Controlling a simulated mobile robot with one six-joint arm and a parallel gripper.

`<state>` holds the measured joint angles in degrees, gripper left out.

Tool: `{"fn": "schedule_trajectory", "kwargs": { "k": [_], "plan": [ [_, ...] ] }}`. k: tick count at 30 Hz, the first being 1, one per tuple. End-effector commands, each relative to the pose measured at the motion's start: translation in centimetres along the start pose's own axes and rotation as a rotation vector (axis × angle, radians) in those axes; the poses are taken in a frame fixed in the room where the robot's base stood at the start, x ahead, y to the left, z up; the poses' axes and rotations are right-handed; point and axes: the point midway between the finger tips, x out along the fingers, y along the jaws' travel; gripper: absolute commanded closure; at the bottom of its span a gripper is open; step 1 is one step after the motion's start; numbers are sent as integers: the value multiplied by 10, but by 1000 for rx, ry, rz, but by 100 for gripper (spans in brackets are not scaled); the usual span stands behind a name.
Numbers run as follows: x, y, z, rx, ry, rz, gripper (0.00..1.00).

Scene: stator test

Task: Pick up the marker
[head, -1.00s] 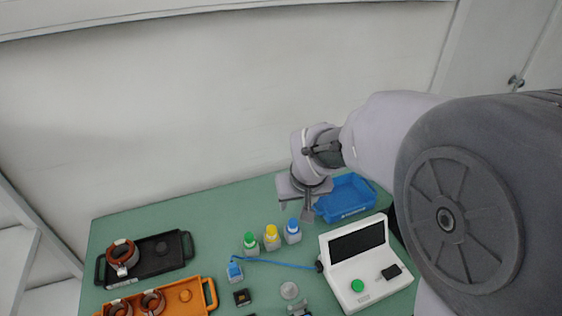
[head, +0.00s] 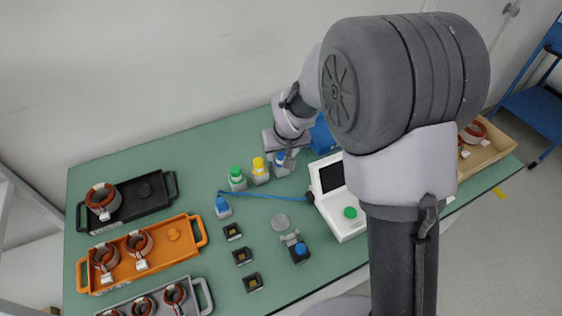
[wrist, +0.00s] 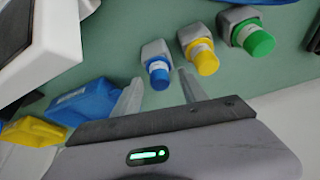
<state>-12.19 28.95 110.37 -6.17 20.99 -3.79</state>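Three capped marker-like pieces stand in grey holders in a row: blue (head: 280,158), yellow (head: 259,168) and green (head: 236,176). The wrist view shows the same blue (wrist: 158,73), yellow (wrist: 203,58) and green (wrist: 257,41) caps. I cannot tell which one the task means. My gripper (wrist: 160,76) is open, with its two fingers apart and the blue cap just beyond and between the tips. Nothing is held. In the head view, my gripper (head: 285,150) is right at the blue one and partly covers it.
A white tester (head: 335,192) with a green button stands to the right, its blue cable leading to a blue-topped piece (head: 222,207). A blue bin (head: 322,137) is behind my arm. Black (head: 150,209), orange (head: 196,243) and grey trays are on the left. Small black parts lie in front.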

Motion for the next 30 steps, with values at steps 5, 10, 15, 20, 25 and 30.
{"fn": "schedule_trajectory", "kwargs": {
  "k": [5,10,15,20,25,30],
  "plan": [
    [0,0,0,0,0,0,87],
    [0,0,0,0,0,0,100],
    [-2,0,0,0,0,0,100],
    [-34,0,-15,0,3,0,100],
    [-75,0,-32,0,3,0,100],
    [-93,0,-38,0,-1,0,100]
  ]
}}
